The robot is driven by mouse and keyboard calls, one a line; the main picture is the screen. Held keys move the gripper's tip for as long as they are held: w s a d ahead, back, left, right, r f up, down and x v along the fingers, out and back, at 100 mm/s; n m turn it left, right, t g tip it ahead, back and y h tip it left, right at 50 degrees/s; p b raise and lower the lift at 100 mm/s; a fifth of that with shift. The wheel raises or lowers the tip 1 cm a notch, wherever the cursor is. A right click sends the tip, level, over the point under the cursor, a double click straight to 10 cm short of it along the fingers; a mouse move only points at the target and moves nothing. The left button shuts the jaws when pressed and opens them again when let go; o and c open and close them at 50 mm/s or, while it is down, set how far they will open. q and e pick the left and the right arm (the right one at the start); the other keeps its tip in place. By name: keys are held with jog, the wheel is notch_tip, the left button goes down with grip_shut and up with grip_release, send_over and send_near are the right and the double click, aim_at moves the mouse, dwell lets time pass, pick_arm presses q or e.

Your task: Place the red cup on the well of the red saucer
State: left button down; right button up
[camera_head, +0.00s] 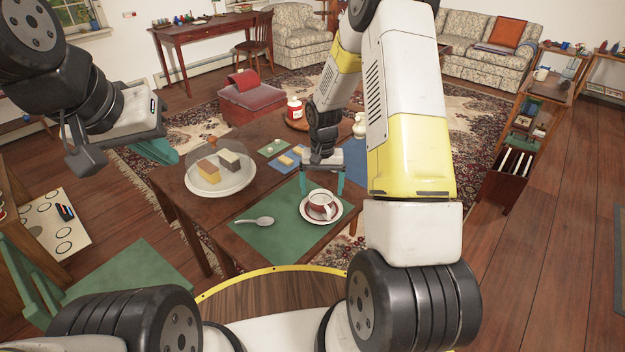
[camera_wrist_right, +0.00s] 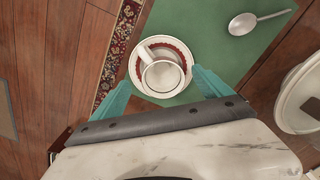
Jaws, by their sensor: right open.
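The red cup (camera_head: 321,204), white with red, stands upright on the red saucer (camera_head: 335,213), a white dish with a red ring. The wrist view shows the cup (camera_wrist_right: 162,74) over the saucer's middle area (camera_wrist_right: 136,68), seen from above; I cannot tell if its foot is exactly within the well. My right gripper (camera_head: 322,186) is open just above and behind the cup. In the right wrist view its teal fingers (camera_wrist_right: 162,80) are spread on either side of the cup, apart from it. My left gripper (camera_head: 156,150) is raised at the left, away from the cup; its jaw opening is unclear.
The saucer stands on a green mat (camera_head: 283,237) with a spoon (camera_head: 256,221) to its left. A covered cake plate (camera_head: 220,178) stands further left. A jar with a red label (camera_head: 295,109) and small blocks sit toward the back of the table. A green chair (camera_head: 125,268) is at lower left.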

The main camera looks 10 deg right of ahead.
jog(key=s+r+n+t, duration=0.1)
jog(key=s+r, duration=0.3)
jog(key=r, duration=0.8)
jog(key=s+r+t, duration=0.2)
jog(key=s+r, duration=0.2)
jog(key=r, duration=0.7)
jog(key=s+a+r+n+t+y, duration=0.1)
jog(key=s+r, duration=0.4)
jog(key=s, duration=0.3)
jog(key=s+a+r+n+t+y, duration=0.1)
jog(key=s+r+t, duration=0.1)
jog(key=s+r, duration=0.3)
jog(key=s, duration=0.3)
jog(key=shift+s, duration=0.15)
